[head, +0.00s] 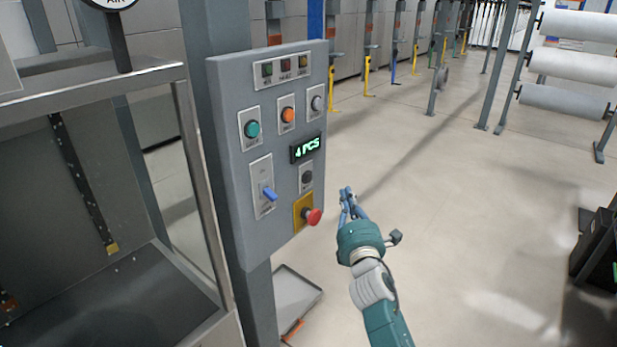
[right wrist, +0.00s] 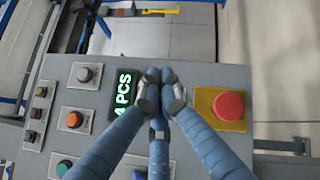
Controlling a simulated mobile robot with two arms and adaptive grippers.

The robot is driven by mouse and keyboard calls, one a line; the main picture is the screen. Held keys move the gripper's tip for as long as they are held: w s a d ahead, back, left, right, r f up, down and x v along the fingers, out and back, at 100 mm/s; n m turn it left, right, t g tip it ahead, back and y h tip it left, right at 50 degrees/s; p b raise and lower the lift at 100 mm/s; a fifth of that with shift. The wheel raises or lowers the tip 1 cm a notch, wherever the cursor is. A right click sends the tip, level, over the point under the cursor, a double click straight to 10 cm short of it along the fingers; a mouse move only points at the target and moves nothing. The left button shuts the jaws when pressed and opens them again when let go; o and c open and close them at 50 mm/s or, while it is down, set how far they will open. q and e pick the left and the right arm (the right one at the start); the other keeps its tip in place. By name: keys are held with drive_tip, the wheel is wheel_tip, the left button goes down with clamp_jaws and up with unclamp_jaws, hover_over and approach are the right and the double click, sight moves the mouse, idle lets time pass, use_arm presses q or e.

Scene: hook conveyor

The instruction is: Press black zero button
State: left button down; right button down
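The black button (head: 307,178) sits on a small plate on the grey control panel (head: 232,165), below the green "4 PCS" display (head: 306,148) and above the red mushroom button (head: 313,216). My right gripper (head: 346,192) is to the right of the panel in the head view, with its blue fingers drawn together and nothing seen in them. In the right wrist view, the fingertips (right wrist: 161,76) meet in front of the panel, between the display (right wrist: 124,90) and the red button (right wrist: 229,106). The fingers hide the black button there. My left gripper is not in view.
The panel also carries a green button (head: 252,129), an orange button (head: 288,114), a grey knob (head: 317,103) and a blue switch lever (head: 268,193). A metal-framed cabinet (head: 205,195) stands at left.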

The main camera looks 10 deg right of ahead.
sight(308, 178)
drive_tip(key=w+a+b, duration=0.5)
drive_tip(key=w, duration=0.2)
drive_tip(key=shift+a+b, duration=0.25)
drive_tip(key=shift+b, duration=0.1)
idle(1.3)
drive_tip(key=shift+f, duration=0.1)
drive_tip(key=shift+w+a+b, duration=0.25)
drive_tip(key=shift+w+b, duration=0.1)
